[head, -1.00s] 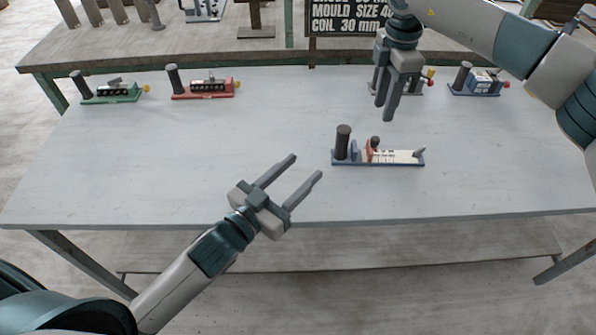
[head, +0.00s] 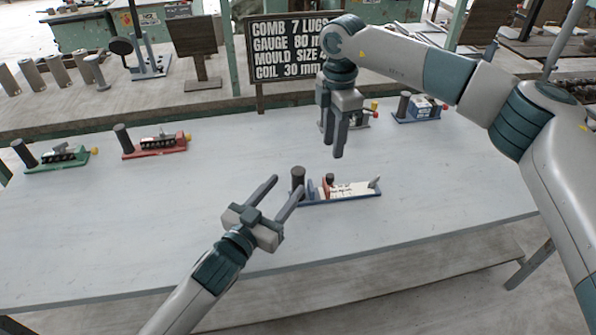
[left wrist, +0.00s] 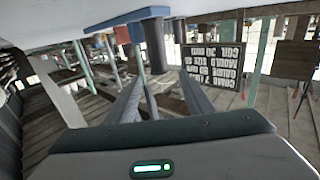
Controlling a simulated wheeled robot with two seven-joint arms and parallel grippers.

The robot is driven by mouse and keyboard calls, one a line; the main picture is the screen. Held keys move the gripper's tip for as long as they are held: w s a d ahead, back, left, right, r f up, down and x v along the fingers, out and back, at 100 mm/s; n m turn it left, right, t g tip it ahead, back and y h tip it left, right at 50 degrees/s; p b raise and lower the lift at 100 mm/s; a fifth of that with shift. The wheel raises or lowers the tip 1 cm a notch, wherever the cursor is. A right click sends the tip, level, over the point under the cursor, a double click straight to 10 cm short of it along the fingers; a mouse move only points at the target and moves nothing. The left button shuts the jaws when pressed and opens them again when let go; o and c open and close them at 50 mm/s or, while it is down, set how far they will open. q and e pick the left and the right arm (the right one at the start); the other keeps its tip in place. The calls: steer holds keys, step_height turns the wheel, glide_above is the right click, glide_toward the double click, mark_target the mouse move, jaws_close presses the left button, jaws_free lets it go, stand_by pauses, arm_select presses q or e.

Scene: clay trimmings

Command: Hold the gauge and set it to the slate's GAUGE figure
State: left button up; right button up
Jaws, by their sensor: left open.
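The gauge (head: 357,192) lies on the grey table, with a blue base, a dark upright post (head: 298,180) at its left end, a red slider and a white scale. The scale's markings are too small to read. My left gripper (head: 288,184) is open and empty, its fingertips close to the post; contact cannot be told. The post (left wrist: 154,45) also shows upside down in the left wrist view, beyond the fingers. My right gripper (head: 334,150) hangs pointing down behind the gauge, apparently empty. The slate (head: 283,45) reads "GAUGE 80 m", its edge hidden by my right arm.
A green tool (head: 45,163) and a red tool (head: 165,150) stand at the table's left back. A blue one (head: 425,112) and a partly hidden one stand behind my right gripper. The table front is largely clear. A back bench (head: 190,92) holds cylinders and stands.

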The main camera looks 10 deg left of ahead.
mark_target(295, 176)
arm_select(q)
steer(key=x, duration=0.7)
steer(key=shift+w, duration=0.2)
jaws_close()
